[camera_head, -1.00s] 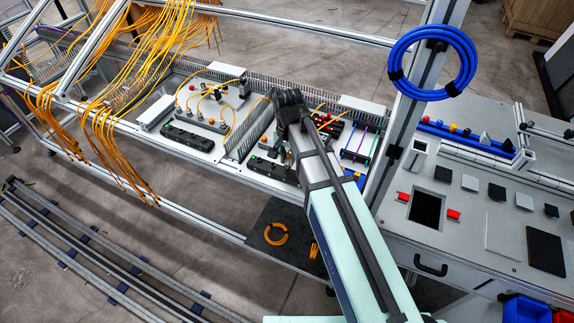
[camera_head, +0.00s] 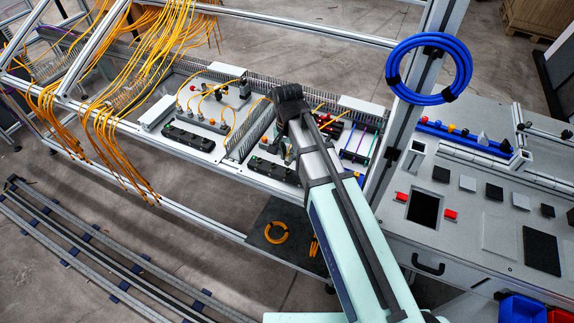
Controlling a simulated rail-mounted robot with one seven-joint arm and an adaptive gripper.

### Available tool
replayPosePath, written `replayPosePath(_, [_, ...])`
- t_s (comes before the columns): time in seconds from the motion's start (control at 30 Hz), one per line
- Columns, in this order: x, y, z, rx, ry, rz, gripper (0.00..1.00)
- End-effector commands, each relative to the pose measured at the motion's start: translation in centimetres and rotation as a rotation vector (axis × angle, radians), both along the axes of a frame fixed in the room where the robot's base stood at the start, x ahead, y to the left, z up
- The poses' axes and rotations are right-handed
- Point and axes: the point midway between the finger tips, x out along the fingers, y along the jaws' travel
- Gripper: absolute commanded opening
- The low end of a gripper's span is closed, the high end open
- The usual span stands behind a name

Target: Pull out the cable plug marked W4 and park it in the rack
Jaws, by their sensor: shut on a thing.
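My arm reaches over the right-hand board of the bench, with its dark wrist uppermost. My gripper (camera_head: 287,153) is small and mostly hidden below the wrist, low over the board. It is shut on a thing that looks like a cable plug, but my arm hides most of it. No W4 mark can be read. A black socket strip (camera_head: 272,170) lies just left of and below the gripper. Which fixture is the rack cannot be told.
The left board (camera_head: 205,118) carries plugs with orange cables. Orange cables (camera_head: 125,60) hang from the frame. A post (camera_head: 408,140) with a blue cable coil (camera_head: 430,93) stands right of my arm. A grey worktop (camera_head: 470,215) with a rectangular opening lies further right.

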Motion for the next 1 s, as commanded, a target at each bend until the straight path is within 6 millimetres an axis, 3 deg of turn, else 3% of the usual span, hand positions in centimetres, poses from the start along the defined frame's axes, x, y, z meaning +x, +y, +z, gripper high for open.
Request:
replayPosePath(0.47, [0.0,0.0,0.2,0.0,0.0,0.0,0.0])
replayPosePath(1.0, [0.0,0.0,3.1,0.0,0.0,0.0,0.0])
